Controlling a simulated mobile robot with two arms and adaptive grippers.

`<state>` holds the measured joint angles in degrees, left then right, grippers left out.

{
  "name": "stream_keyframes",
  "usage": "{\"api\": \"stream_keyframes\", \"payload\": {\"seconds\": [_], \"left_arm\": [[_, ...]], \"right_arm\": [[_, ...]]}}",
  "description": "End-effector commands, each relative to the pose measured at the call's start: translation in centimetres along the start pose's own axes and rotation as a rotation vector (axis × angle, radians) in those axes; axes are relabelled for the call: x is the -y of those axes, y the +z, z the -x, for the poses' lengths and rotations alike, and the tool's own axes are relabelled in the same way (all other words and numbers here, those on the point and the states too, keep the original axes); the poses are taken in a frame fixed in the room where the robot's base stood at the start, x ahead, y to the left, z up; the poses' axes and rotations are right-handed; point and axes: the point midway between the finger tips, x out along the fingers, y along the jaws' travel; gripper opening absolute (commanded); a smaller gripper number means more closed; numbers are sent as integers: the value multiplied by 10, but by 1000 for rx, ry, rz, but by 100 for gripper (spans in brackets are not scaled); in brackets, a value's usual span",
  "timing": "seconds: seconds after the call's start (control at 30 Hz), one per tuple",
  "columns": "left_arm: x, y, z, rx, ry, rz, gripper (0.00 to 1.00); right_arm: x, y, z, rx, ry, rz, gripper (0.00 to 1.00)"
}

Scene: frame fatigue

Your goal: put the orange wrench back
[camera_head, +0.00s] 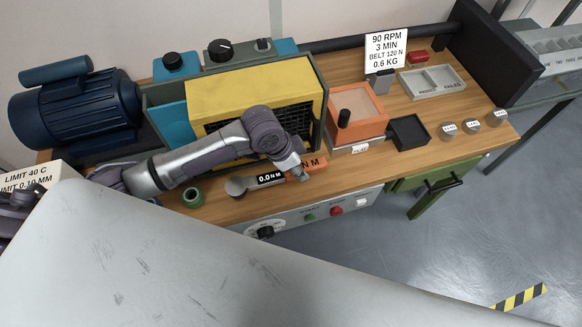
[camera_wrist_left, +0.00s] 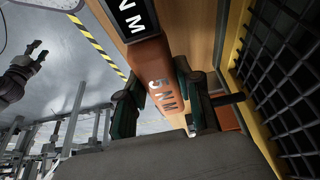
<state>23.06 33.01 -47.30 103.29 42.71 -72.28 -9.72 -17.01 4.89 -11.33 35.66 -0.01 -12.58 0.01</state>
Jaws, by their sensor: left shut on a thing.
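The orange wrench (camera_head: 318,163) has an orange handle, a black 0.0 N M display and a round grey head at its left end. It shows over the front part of the wooden bench; I cannot tell whether it touches the top. My left gripper (camera_head: 304,177) is shut on the orange handle. In the left wrist view the handle (camera_wrist_left: 158,75), marked 5 N M, runs between the dark green fingers (camera_wrist_left: 160,98). My right gripper (camera_wrist_left: 39,52) shows small at the left of that view, away from the wrench, its fingertips apart.
A yellow guard with black mesh (camera_head: 255,90) stands behind the wrench. An orange box (camera_head: 358,100), black tray (camera_head: 409,132) and grey divided tray (camera_head: 432,82) are to the right. A green ring (camera_head: 193,197) is at left. Bare bench (camera_head: 390,165) shows right of the wrench.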

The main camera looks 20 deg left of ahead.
Motion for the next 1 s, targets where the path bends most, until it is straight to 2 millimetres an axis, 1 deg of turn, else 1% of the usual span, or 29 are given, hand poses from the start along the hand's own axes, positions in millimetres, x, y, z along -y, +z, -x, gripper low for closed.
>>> {"api": "stream_keyframes", "payload": {"seconds": [0.03,0.1,0.23,0.37,0.4,0.5,0.67,0.97,1.0], "left_arm": [[6,6,0,1,0,3,0],[11,12,-3,0,-1,2,0],[14,18,-7,-2,1,0,0],[13,25,-24,0,2,1,0],[13,25,-25,0,2,2,0],[13,28,-34,-2,1,1,0],[13,30,-39,-3,0,-1,0],[13,33,-44,-2,1,1,0],[12,34,-44,-1,2,1,40]], "right_arm": [[0,0,4,1,0,0,40],[0,1,5,2,0,0,40],[1,2,7,3,-1,0,40],[2,1,13,4,-3,-1,40],[3,1,20,5,-4,-1,40],[6,0,26,5,-8,-2,40],[10,0,25,5,-12,-2,40],[9,1,22,5,-12,-1,40],[9,1,22,5,-11,-1,40]]}}
